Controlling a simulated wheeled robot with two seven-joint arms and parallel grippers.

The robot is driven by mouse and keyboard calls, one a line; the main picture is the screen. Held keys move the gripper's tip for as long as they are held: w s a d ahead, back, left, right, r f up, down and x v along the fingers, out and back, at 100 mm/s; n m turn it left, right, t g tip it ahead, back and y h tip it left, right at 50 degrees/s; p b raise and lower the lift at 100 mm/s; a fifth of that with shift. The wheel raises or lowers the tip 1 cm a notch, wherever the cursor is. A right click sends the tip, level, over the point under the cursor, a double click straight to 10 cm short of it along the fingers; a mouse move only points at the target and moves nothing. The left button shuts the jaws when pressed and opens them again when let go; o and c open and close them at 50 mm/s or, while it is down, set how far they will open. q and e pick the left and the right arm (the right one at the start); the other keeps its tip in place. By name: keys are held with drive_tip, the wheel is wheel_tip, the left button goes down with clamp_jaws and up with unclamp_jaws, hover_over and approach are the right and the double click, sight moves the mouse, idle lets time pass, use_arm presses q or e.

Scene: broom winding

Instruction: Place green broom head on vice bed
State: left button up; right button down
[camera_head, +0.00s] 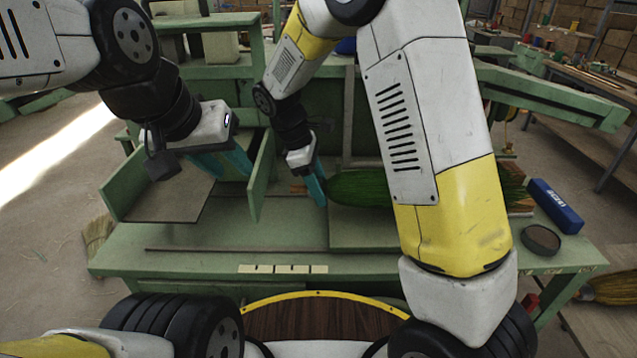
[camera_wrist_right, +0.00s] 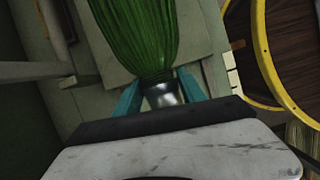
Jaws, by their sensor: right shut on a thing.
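The green broom head (camera_head: 355,187) lies roughly level over the middle of the green bench, its right part hidden behind my right arm. My right gripper (camera_head: 318,187) is shut on its narrow left end. In the right wrist view, the teal fingers (camera_wrist_right: 162,95) flank the shiny collar, and the green bristles (camera_wrist_right: 140,38) fan out beyond. A flat raised green plate (camera_head: 365,234), perhaps the vice bed, is below the broom head; I cannot tell whether they touch. My left gripper (camera_head: 222,164) is open and empty above a tray with upright green sides (camera_head: 258,178) on the left.
A blue box (camera_head: 555,205) and a round dark tin (camera_head: 541,240) sit on the bench's right end. Pale labels (camera_head: 283,269) mark the front edge. Green beams (camera_head: 560,98) rise behind at the right.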

drive_tip(key=shift+w+a+f, duration=0.2)
drive_tip(key=shift+w+a, duration=0.1)
drive_tip(key=shift+w, duration=0.15)
wheel_tip(320, 180, down, 3)
drive_tip(key=shift+f, duration=0.15)
drive_tip(key=c, duration=0.7)
unclamp_jaws()
drive_tip(key=shift+o, duration=0.2)
